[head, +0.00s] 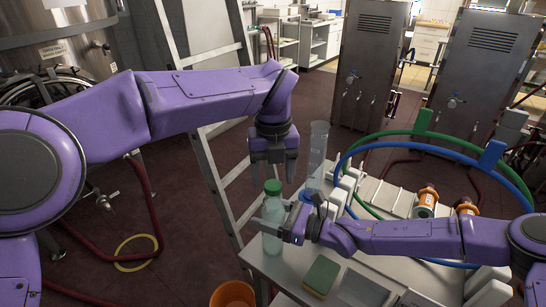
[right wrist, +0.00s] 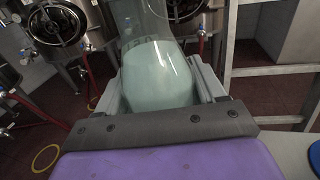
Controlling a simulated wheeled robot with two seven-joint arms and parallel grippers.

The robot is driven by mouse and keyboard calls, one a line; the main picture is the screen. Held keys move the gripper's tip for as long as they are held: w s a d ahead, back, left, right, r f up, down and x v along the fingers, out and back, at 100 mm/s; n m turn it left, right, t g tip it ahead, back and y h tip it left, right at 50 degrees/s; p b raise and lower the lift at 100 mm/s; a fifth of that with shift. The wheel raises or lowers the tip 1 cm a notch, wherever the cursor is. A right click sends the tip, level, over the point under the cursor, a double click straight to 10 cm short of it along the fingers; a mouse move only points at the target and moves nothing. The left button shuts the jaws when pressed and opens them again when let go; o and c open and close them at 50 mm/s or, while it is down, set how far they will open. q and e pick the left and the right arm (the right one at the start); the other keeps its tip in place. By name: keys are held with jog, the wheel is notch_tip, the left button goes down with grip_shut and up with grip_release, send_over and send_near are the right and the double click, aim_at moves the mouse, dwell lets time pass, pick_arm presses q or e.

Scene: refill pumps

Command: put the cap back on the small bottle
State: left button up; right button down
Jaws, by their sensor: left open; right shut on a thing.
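The small bottle (head: 272,242) is clear with pale green contents and stands upright at the table's left corner. A green cap (head: 272,187) sits on its top; I cannot tell if it is screwed tight. My right gripper (head: 276,226) is shut around the bottle's body, coming from the right. The right wrist view shows the bottle (right wrist: 155,75) between the two fingers; its top is out of that view. My left gripper (head: 274,172) is open, pointing down, with its fingertips just above or beside the cap. I cannot tell if they touch it.
A tall clear cylinder (head: 318,150) stands behind the bottle, right of my left gripper. Blue and green hoops (head: 424,120) arch over the table's right side. A sponge (head: 321,275) lies near the front edge. An orange bucket (head: 233,294) is below the table's left side.

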pick_arm(q)
jog(key=shift+f, duration=0.95)
jog(key=c, duration=1.1)
jog(key=o, duration=1.2)
jog(key=shift+o, duration=0.2)
